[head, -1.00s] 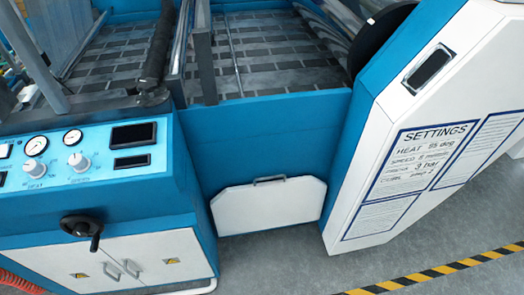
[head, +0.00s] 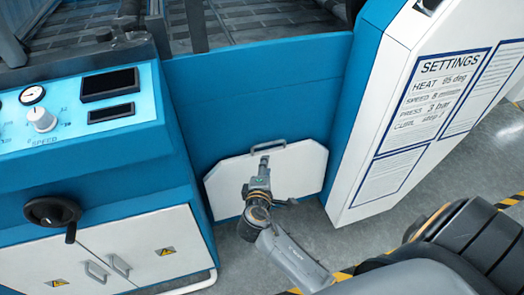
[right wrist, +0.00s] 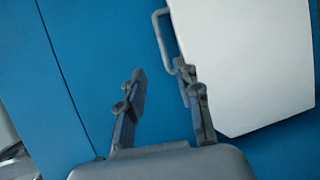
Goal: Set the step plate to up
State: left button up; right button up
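The step plate (head: 306,163) is a white panel with clipped corners, low on the blue front between the control cabinet and the settings panel. It also shows in the right wrist view (right wrist: 250,60). I cannot tell its exact tilt. Its grey bar handle (head: 268,147) is on its upper edge; the handle shows in the right wrist view too (right wrist: 160,36). My right gripper (head: 263,163) is in front of the plate, just below the handle in the head view. In the right wrist view its fingers (right wrist: 160,72) are apart and empty, with the handle just beyond the tips. My left gripper is not in view.
The control cabinet (head: 150,245) with a black crank (head: 52,212) stands to the left. The white settings panel (head: 385,120) stands close on the right. A yellow-black floor stripe (head: 509,201) runs at the right. Grey floor lies below the plate.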

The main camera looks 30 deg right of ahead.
aim_at(270, 144)
jog(key=b+x, duration=0.2)
jog(key=x, duration=0.9)
jog(key=shift+w+d+f, duration=0.1)
jog(key=shift+f, duration=0.15)
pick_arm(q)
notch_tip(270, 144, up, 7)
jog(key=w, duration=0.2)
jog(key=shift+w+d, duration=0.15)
pick_arm(e)
jog(key=shift+w+d+f, duration=0.15)
jog(key=shift+w+d, duration=0.3)
jog(key=shift+w, duration=0.1)
jog(key=shift+c, duration=0.2)
grip_shut()
